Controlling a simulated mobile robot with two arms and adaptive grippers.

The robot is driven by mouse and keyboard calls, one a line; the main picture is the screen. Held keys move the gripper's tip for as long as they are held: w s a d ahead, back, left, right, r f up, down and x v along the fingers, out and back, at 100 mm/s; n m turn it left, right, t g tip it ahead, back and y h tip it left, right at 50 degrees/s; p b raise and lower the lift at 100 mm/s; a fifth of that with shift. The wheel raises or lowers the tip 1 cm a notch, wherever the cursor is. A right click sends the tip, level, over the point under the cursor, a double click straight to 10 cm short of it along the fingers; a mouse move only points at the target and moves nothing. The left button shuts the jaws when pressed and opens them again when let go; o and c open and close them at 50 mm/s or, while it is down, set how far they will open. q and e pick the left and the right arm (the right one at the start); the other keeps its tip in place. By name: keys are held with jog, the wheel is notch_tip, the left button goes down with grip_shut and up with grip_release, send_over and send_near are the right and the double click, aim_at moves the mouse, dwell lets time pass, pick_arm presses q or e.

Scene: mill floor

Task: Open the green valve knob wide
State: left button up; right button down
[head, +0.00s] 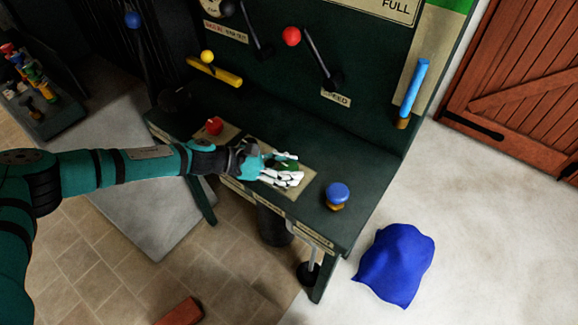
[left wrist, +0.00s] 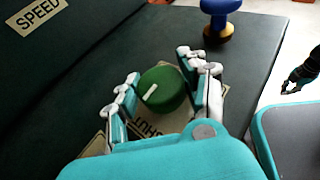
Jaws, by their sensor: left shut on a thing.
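The green valve knob (left wrist: 165,90) is round with a white mark on its top. It sits on a tan plate (left wrist: 98,145) on the dark green bench; part of the word SHUT shows beside it. My left gripper (left wrist: 160,84) is shut on the knob, with its white fingers on opposite sides. In the head view the left gripper (head: 283,171) reaches over the bench, and the green knob (head: 289,164) is partly hidden behind its fingers.
A blue knob (head: 337,193) stands to the right on the bench, a red knob (head: 214,126) to the left. Levers with red (head: 291,37) and yellow (head: 207,57) balls and a blue handle (head: 415,88) are on the back panel. A blue cloth (head: 396,265) lies on the floor.

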pick_arm(q)
jog(key=shift+t, duration=0.3)
jog(key=n+t+p, duration=0.1)
jog(key=n+t+y+p, duration=0.1)
jog(key=n+t+p, duration=0.1)
jog(key=n+t+y+p, duration=0.1)
jog(key=n+t, duration=0.1)
jog(key=shift+r, duration=0.25)
jog(key=n+t+y+p, duration=0.4)
jog(key=n, duration=0.1)
jog(key=shift+d+n+y+p, duration=0.1)
jog(key=shift+n+y+p, duration=0.2)
jog(key=shift+y+p, duration=0.1)
jog(key=n+t+y+p, duration=0.1)
jog(key=n+y, duration=0.2)
jog(key=y, duration=0.1)
jog(key=shift+f+n+t+p, duration=0.1)
jog(key=shift+n+t+p, duration=0.2)
jog(key=shift+n+y, duration=1.8)
jog(key=shift+y, duration=0.5)
jog(key=shift+w, duration=0.1)
jog(key=o, duration=1.2)
jog(key=shift+f, duration=0.1)
jog(key=shift+c, duration=0.2)
